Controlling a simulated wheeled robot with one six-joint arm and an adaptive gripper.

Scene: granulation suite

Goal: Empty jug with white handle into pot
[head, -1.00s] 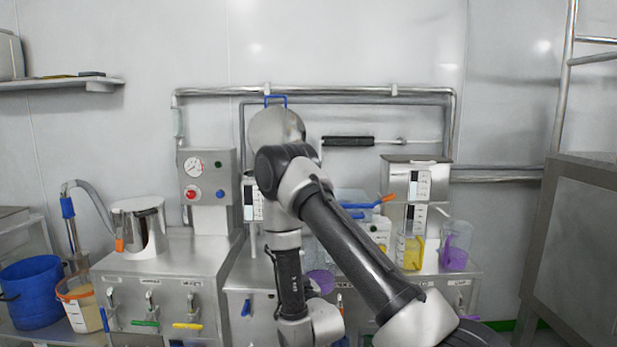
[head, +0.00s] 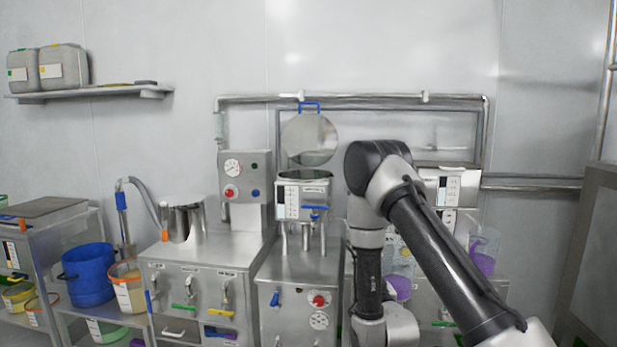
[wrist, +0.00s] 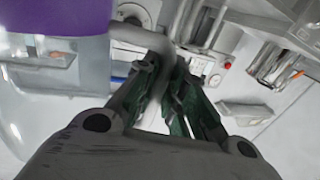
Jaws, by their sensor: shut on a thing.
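My gripper (wrist: 165,90) is shut on the pale handle of a clear jug (wrist: 60,82) with purple contents, seen at the left of the wrist view. In the head view that jug (head: 399,288) shows just right of my forearm, low before the benches; my gripper is hidden there. Its tilt is hard to tell. An open steel pot (head: 303,198) stands in the middle, its blue-handled round lid (head: 309,140) raised behind it. Which pot is meant is not shown.
A blue bucket (head: 88,275) and an orange-rimmed tub (head: 127,290) stand at the left. A control box with a gauge (head: 232,168) rises between the two pots. Pipes run along the wall.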

